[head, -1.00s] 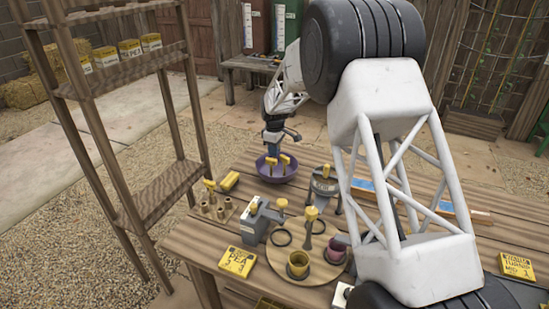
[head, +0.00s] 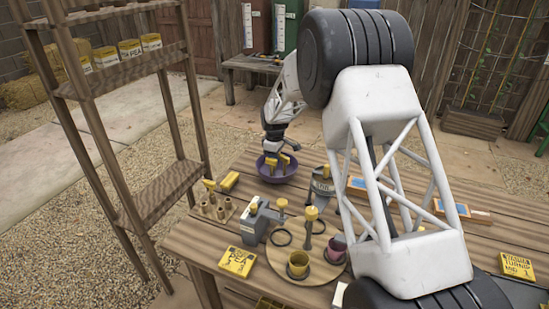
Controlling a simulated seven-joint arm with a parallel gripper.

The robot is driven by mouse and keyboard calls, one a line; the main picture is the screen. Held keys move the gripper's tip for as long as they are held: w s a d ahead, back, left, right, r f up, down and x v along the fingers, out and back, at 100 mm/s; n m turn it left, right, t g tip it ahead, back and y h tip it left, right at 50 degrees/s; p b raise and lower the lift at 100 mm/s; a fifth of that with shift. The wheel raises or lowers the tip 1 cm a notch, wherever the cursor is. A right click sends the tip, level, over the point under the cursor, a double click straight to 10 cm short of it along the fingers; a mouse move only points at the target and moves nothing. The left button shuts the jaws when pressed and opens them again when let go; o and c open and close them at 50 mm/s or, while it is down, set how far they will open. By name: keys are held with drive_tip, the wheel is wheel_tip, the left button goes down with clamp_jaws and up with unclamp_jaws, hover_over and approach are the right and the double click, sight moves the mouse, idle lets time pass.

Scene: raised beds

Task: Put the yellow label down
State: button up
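My gripper (head: 278,154) points down just above the purple bowl (head: 278,177) at the back left of the wooden table. Two small yellow labels (head: 285,161) stand up at the bowl, right under the fingers. The fingers overlap the label tops in this view, so I cannot tell whether they are apart, touching or shut on one. Another yellow label (head: 209,185) stands in a small wooden rack (head: 215,208) left of the bowl.
A yellow block (head: 229,181) lies beside the rack. A grey metal device (head: 255,220) and a grey can (head: 322,188) stand nearby. Yellow PEA card (head: 237,261) lies front left.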

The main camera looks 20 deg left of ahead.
drive_tip(key=o, duration=0.4)
drive_tip(key=shift+r, duration=0.1)
wheel_tip(320, 180, up, 12)
drive_tip(key=shift+r, duration=0.1)
idle(0.6)
idle(0.7)
